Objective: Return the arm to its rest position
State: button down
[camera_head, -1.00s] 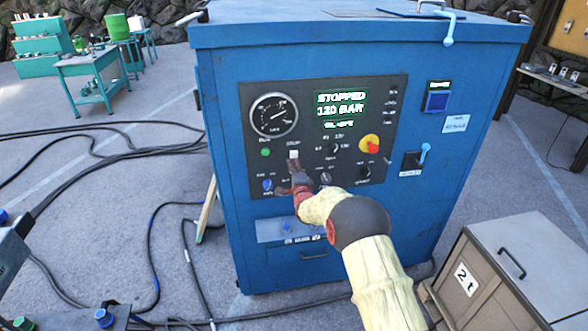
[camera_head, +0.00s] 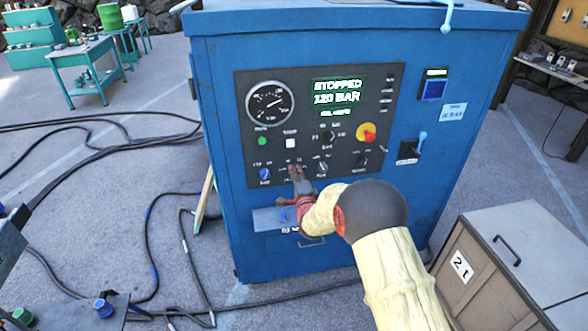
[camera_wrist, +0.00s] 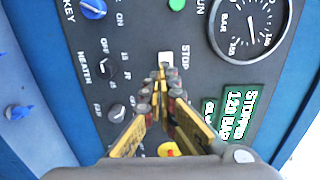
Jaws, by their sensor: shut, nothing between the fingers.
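My gripper (camera_head: 297,172) is in front of the lower part of the dark control panel (camera_head: 375,80) on the blue cabinet (camera_head: 220,130). Its fingers are shut with nothing between them. In the wrist view my gripper (camera_wrist: 163,75) shows its fingertips together, overlapping the white STOP button (camera_wrist: 166,58) in the picture; the gap to the panel is hard to judge there. In the head view the STOP button (camera_head: 290,143) is uncovered, above the fingertips. My arm reaches in from the lower right.
A grey box marked 2t (camera_head: 462,265) stands at the lower right, near my arm. Black cables (camera_head: 100,150) lie on the floor to the left. A teal work table (camera_head: 85,62) stands far back left.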

dwell(0.4)
jog(key=s+d+f+n+g+h, duration=0.1)
jog(key=s+d+f+n+g, duration=0.1)
jog(key=s+f+n+g, duration=0.35)
jog(key=s+d+f+n+g+h, duration=0.1)
jog(key=s+d+f+n+g, duration=0.15)
jog(key=s+f, duration=0.55)
jog(key=s+d+r+n+g+h+b, duration=0.1)
jog(key=s+d+r, duration=0.6)
jog(key=s, duration=0.7)
jog(key=s+d+r+n+g+h+b, duration=0.1)
jog(key=s+d+r+n+b, duration=0.2)
jog(key=s+d+r, duration=0.4)
jog(key=s+d+r+n+g+h+b, duration=0.1)
jog(key=s+d+r, duration=0.6)
jog(key=s, duration=1.4)
jog(key=shift+s+d+r+n+g+b, duration=0.15)
jog(key=shift+s+r+n+g+b, duration=0.2)
jog(key=shift+n+b, duration=0.6)
